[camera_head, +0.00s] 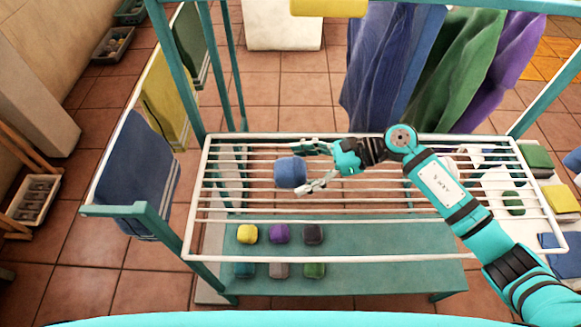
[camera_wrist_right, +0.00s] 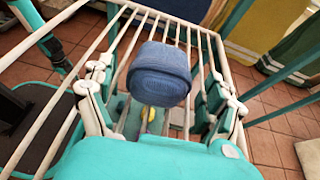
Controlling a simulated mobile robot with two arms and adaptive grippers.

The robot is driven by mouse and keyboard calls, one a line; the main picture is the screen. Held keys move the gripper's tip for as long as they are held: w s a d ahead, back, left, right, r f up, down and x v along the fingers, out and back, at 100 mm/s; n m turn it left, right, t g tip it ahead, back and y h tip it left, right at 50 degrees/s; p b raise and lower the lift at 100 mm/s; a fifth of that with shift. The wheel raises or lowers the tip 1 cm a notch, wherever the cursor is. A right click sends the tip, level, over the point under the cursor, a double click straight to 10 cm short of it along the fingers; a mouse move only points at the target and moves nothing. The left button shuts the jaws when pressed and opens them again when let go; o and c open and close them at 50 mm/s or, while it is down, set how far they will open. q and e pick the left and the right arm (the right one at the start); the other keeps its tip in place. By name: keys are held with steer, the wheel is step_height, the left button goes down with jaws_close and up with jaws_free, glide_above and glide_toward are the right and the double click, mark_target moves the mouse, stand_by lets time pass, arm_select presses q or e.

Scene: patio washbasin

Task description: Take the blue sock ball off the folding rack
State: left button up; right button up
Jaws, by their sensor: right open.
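The blue sock ball (camera_head: 291,172) sits on the white wire shelf of the folding rack (camera_head: 240,214), left of its middle. In the right wrist view the blue sock ball (camera_wrist_right: 159,73) shows large, ahead of and between the open fingers. My right gripper (camera_head: 312,167) reaches in from the right with its fingers apart, one on the far side and one on the near side of the ball. Whether a finger touches it I cannot tell. The left gripper is not in view.
Below the wires, a green board (camera_head: 360,254) carries several small coloured sock balls. Blue, green and purple cloths (camera_head: 440,75) hang behind the shelf. Blue and yellow towels hang at the left. More folded items lie on the right side. The shelf left of the ball is bare.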

mark_target(274, 175)
steer(key=shift+x, duration=1.55)
steer(key=shift+r, duration=0.15)
steer(key=c, duration=1.3)
